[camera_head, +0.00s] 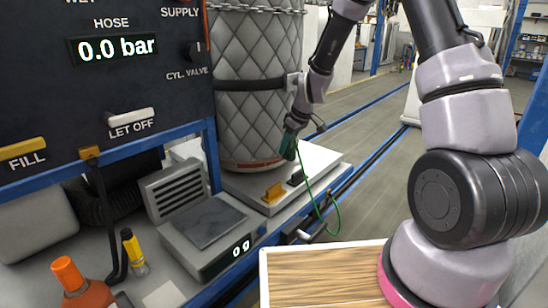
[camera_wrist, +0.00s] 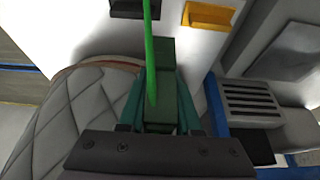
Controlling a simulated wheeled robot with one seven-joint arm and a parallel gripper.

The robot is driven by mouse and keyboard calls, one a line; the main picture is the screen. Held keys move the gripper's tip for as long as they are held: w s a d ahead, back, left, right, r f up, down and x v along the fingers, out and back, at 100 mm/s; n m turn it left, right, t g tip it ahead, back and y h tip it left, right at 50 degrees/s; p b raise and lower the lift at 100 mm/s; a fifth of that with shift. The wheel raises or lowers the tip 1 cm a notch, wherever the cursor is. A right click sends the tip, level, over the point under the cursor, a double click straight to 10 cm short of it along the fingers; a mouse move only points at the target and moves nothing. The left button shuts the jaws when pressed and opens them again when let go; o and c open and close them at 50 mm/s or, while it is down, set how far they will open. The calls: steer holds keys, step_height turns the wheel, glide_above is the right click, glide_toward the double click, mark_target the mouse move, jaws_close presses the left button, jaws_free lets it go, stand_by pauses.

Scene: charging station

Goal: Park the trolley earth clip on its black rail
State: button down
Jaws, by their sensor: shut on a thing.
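The green earth clip (camera_head: 289,147) is held in my gripper (camera_head: 290,136), above the white plinth beside the quilted cylinder. In the wrist view the dark green clip (camera_wrist: 162,57) sits between the fingers of my gripper (camera_wrist: 160,103), with its bright green cable (camera_wrist: 149,50) running across it. In the head view the cable loops down to the right. The black rail (camera_head: 296,178) is on the plinth, a little below the clip and apart from it. It also shows at the top edge of the wrist view (camera_wrist: 135,9), partly cut off.
A yellow rail (camera_head: 274,193) stands beside the black one on the white plinth (camera_head: 318,164). The quilted cylinder (camera_head: 257,115) rises close behind. A scale (camera_head: 206,226) reading 0 g, an orange bottle (camera_head: 82,285) and a blue frame post (camera_head: 211,155) are to the left.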

steer(key=w+d, duration=0.1)
steer(key=d, duration=0.1)
steer(key=w+d, duration=0.2)
steer(key=shift+f, duration=2.9)
steer(key=shift+f, duration=2.05)
steer(key=c, duration=0.5)
jaws_free()
steer(key=v, duration=1.1)
steer(key=shift+w, duration=0.1)
